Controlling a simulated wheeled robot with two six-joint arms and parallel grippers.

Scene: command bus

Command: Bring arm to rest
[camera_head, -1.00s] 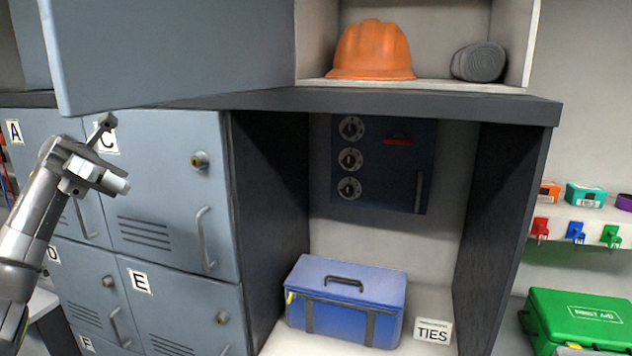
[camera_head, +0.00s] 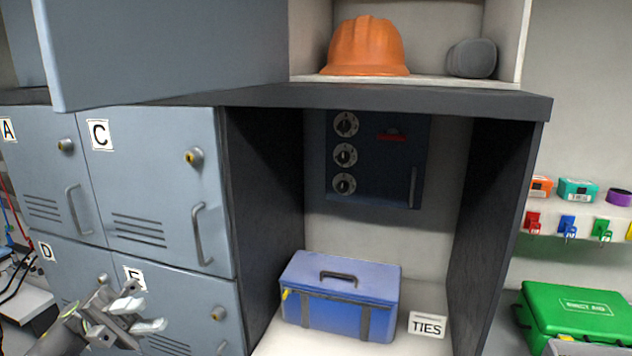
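My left gripper (camera_head: 141,314) is at the lower left, in front of the lower lockers and partly over the label E. Its fingers stand apart with nothing between them, so it is open and empty. Part of my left arm shows at the bottom left edge. My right gripper is not in view.
Grey lockers (camera_head: 160,180) with handles fill the left, and a large open door panel (camera_head: 170,50) hangs above them. A blue toolbox (camera_head: 340,297) stands in the alcove beside a TIES label (camera_head: 427,325). An orange helmet (camera_head: 365,48) is on the shelf; a green first aid case (camera_head: 575,318) is at right.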

